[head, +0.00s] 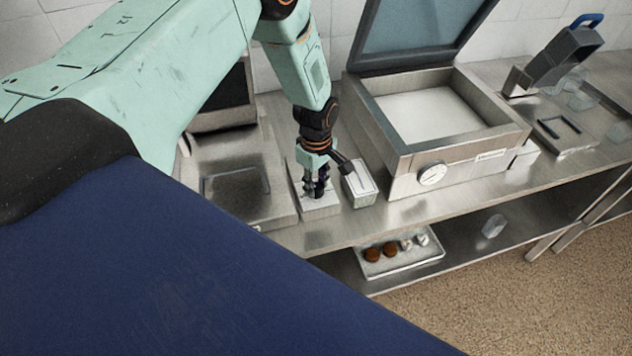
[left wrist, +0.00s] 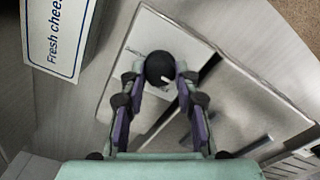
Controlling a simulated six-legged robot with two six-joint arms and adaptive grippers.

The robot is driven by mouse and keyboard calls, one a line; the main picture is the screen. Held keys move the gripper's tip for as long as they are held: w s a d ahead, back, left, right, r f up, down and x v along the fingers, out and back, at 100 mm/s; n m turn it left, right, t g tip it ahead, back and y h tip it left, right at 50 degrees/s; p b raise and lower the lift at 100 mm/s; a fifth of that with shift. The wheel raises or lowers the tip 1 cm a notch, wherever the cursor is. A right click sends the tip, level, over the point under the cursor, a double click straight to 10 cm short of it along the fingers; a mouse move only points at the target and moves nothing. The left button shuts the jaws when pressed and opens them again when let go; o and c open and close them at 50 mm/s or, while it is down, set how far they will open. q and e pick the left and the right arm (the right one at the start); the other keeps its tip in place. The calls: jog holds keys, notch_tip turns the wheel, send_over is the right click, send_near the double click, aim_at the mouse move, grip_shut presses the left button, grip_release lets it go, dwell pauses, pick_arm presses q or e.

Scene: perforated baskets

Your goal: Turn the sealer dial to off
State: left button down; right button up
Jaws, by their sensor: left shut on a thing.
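The sealer dial (left wrist: 160,68) is a round black knob with a short white mark, seen in the left wrist view. The mark points toward the lower right of that picture. The dial sits on a pale flat panel (left wrist: 150,32); the same panel shows under the gripper in the head view (head: 318,209). My left gripper (head: 318,192) points down over the panel, and its two fingers (left wrist: 160,80) are shut on the dial from both sides. In the head view the fingers hide the dial. No off label is readable. My right gripper is in neither view.
A box marked "Fresh cheese" (head: 360,190) stands close to the right of the gripper. A flat metal unit (head: 236,205) is to the left. A tray (head: 400,262) sits on the lower shelf.

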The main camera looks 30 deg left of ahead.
aim_at(316, 186)
pick_arm(q)
jog(key=shift+s+f+n, duration=0.15)
jog(key=shift+s+n, duration=0.1)
jog(key=shift+n, duration=0.15)
jog(key=c, duration=1.4)
grip_release()
jog(key=o, duration=0.4)
jog(key=shift+w+d, duration=0.1)
jog(key=shift+w, duration=0.1)
notch_tip(316, 186, up, 12)
jog(key=shift+r, duration=0.1)
